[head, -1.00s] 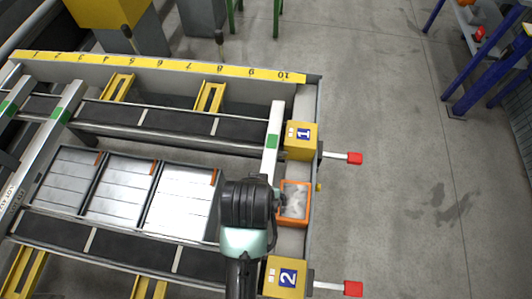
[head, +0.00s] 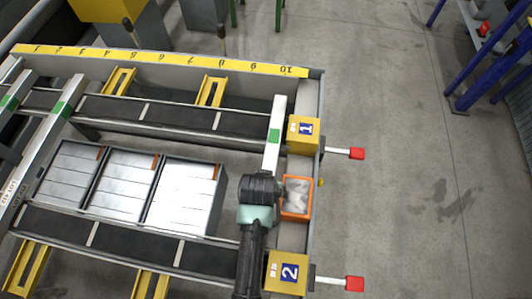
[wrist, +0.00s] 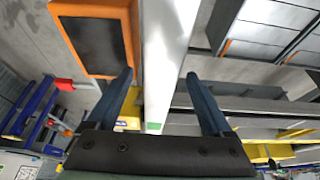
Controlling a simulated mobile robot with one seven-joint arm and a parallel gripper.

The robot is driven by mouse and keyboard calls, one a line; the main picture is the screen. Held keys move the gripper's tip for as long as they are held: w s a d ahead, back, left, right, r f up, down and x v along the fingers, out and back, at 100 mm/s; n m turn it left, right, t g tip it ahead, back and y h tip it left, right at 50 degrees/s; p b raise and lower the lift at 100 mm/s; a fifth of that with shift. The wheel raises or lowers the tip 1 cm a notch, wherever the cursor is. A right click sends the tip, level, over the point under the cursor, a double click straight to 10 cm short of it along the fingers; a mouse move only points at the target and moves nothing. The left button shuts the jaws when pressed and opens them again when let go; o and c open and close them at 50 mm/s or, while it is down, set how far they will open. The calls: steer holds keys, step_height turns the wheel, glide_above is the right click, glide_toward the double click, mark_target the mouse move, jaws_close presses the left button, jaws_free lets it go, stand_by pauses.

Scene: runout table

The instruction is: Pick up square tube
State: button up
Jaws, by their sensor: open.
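A silver square tube (head: 278,112) with a green label lies across the table's dark rails at the right end, beside the yellow block marked 1. My gripper (wrist: 159,78) is open over this tube. In the wrist view the tube (wrist: 168,45) runs between my two fingers, with a gap on each side and nothing gripped. In the head view my wrist and arm hide the tube's near part and the fingertips. Two similar tubes with green labels, one of them the near tube (head: 48,128), lie at the left.
Yellow blocks marked 1 (head: 303,133) and 2 (head: 286,272) carry red-ended handles. Grey panels (head: 185,195) lie left.

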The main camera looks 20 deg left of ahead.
steer(key=shift+w+a+f, duration=0.1)
steer(key=shift+w+f, duration=0.05)
steer(key=shift+f, duration=0.25)
jaws_close()
stand_by(1.1)
steer(key=shift+w+r, duration=0.1)
steer(key=shift+r, duration=0.05)
